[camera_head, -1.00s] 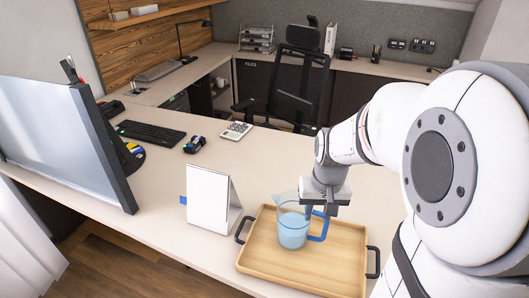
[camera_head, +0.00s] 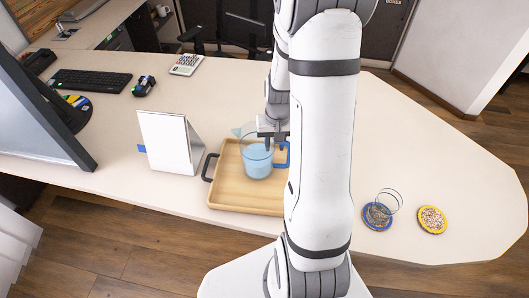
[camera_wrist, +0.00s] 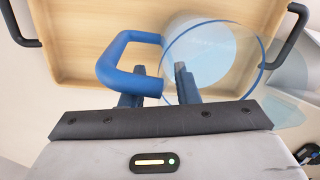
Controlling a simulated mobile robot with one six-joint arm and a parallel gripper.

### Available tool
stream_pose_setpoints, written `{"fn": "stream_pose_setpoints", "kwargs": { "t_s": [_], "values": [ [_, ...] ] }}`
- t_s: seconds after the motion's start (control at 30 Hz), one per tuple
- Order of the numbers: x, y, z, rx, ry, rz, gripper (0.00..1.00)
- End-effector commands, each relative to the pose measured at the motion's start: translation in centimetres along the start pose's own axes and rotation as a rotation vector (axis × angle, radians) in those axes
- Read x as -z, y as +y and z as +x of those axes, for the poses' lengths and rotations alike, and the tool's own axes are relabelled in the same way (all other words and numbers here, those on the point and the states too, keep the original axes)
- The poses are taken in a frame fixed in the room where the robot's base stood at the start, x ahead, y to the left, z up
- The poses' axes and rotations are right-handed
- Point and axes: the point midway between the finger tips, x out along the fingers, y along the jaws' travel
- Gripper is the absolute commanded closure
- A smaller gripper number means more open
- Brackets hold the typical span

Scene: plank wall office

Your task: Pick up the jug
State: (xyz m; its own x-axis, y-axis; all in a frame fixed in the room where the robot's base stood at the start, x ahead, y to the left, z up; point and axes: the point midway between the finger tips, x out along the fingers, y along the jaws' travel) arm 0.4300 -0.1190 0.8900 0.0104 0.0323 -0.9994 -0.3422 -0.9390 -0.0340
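The jug (camera_head: 257,164) is clear with pale blue liquid and a blue handle (camera_head: 284,154). It stands upright in a wooden tray (camera_head: 232,193) on the desk. My gripper (camera_head: 273,143) is at the handle side of the jug's top, pointing down. In the wrist view the jug's round rim (camera_wrist: 262,62) and handle (camera_wrist: 110,58) show close to my gripper (camera_wrist: 157,78). One finger overlaps the handle and the other overlaps the inside of the rim, with a gap between them. My arm hides the tray's right part in the head view.
A white desk calendar (camera_head: 168,142) stands left of the tray, with a monitor (camera_head: 40,110) beyond it. To the right are a blue-rimmed dish (camera_head: 372,220) with a clear glass (camera_head: 390,200) at it, and a yellow-rimmed dish (camera_head: 432,220).

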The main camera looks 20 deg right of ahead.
Motion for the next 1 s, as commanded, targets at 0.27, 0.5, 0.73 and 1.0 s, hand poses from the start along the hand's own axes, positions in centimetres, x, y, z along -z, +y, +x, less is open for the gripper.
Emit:
{"fn": "stream_pose_setpoints", "kwargs": {
  "t_s": [0.27,0.5,0.73,1.0],
  "values": [
    [0.0,-0.06,0.93,0.0,0.001,-0.001,0.72],
    [-0.01,-0.08,0.91,0.0,0.001,-0.002,0.86],
    [-0.02,-0.1,0.91,0.0,0.0,-0.002,1.0],
    [-0.04,-0.11,0.92,0.0,0.0,-0.003,1.0]
  ]
}}
